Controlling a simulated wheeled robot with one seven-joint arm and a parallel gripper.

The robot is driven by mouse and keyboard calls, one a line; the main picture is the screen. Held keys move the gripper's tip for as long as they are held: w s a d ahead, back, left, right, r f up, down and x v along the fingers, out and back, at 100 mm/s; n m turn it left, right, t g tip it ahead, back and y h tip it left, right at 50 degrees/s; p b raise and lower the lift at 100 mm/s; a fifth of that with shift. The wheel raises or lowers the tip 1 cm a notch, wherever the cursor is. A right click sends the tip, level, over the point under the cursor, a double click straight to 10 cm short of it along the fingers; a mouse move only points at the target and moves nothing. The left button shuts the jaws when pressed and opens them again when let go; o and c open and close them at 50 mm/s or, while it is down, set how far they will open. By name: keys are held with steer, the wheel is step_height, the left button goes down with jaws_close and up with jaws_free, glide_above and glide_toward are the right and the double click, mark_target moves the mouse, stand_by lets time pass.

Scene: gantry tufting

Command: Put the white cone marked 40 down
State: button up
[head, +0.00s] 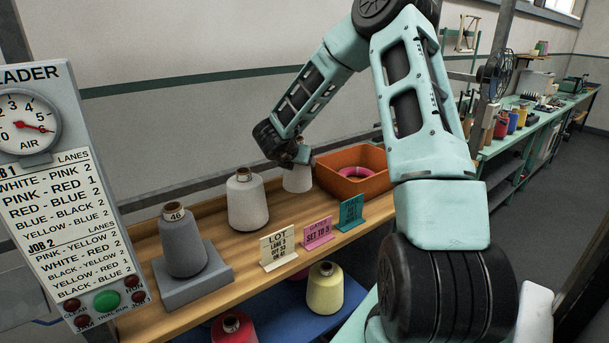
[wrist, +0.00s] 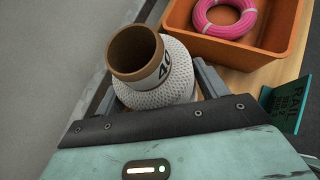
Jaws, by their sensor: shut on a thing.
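The white cone marked 40 (wrist: 180,84) has a brown tube top and stands between the two fingers of my gripper (wrist: 160,92) in the wrist view. My gripper is shut on it. In the head view the same cone (head: 297,180) is under my gripper (head: 292,158), at the back of the wooden shelf (head: 218,207), left of the orange bin. It looks upright there. I cannot tell whether its base touches the shelf, because its lower part is hidden in the wrist view.
An orange bin (head: 335,184) holding a pink ring (head: 357,172) is close on the right. Another white cone (head: 247,203) stands to the left. A grey cone marked 46 (head: 183,247) sits on a grey block (head: 190,280). Cream, pink and teal cards (head: 351,213) line the front edge.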

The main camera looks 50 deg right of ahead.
steer(key=shift+f+p, duration=0.6)
steer(key=shift+f, duration=1.9)
steer(key=shift+f, duration=0.15)
steer(key=o, duration=1.4)
steer(key=shift+c, duration=0.2)
steer(key=b+v, duration=0.3)
steer(key=v, duration=0.9)
